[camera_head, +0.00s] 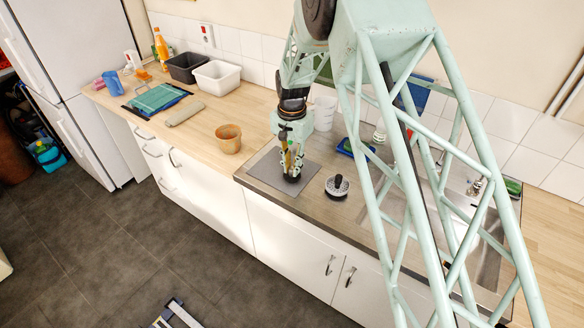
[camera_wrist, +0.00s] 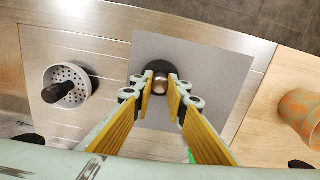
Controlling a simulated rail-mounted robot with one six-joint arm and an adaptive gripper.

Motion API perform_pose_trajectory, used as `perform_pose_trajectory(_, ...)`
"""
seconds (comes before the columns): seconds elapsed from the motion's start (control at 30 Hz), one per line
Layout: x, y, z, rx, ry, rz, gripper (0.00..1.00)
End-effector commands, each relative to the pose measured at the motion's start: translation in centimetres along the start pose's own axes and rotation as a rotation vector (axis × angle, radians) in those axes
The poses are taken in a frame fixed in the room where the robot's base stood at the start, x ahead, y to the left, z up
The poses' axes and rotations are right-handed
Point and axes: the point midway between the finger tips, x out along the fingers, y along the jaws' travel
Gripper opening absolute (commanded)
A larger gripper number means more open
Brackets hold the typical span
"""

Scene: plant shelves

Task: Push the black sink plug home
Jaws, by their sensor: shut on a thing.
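My gripper (camera_wrist: 160,88) points down over the grey mat (camera_wrist: 212,70). Its yellow-padded fingers are closed on a round black plug (camera_wrist: 150,66) with a shiny metal middle, which shows between the fingertips. In the head view my gripper (camera_head: 291,168) is over the grey mat (camera_head: 272,180), with the dark plug at its tips. I cannot tell whether the plug touches the mat. A white perforated strainer (camera_wrist: 74,74) with a black knob stands left of the mat in the wrist view. In the head view the strainer (camera_head: 337,188) is just right of the mat.
The metal sink (camera_head: 455,235) lies at the right, partly behind my arm. A terracotta pot (camera_head: 228,138) stands on the wooden counter left of the mat. A blue tray (camera_head: 352,148) and a white container (camera_head: 324,112) stand behind. The counter's front edge is close to the mat.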

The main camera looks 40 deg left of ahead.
Motion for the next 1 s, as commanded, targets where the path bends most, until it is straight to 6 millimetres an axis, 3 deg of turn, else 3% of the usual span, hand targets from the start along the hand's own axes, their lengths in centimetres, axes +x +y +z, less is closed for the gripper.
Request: perform_pose_trajectory(1.0,-3.0,0.0,0.0,0.0,0.001,-0.001,0.0)
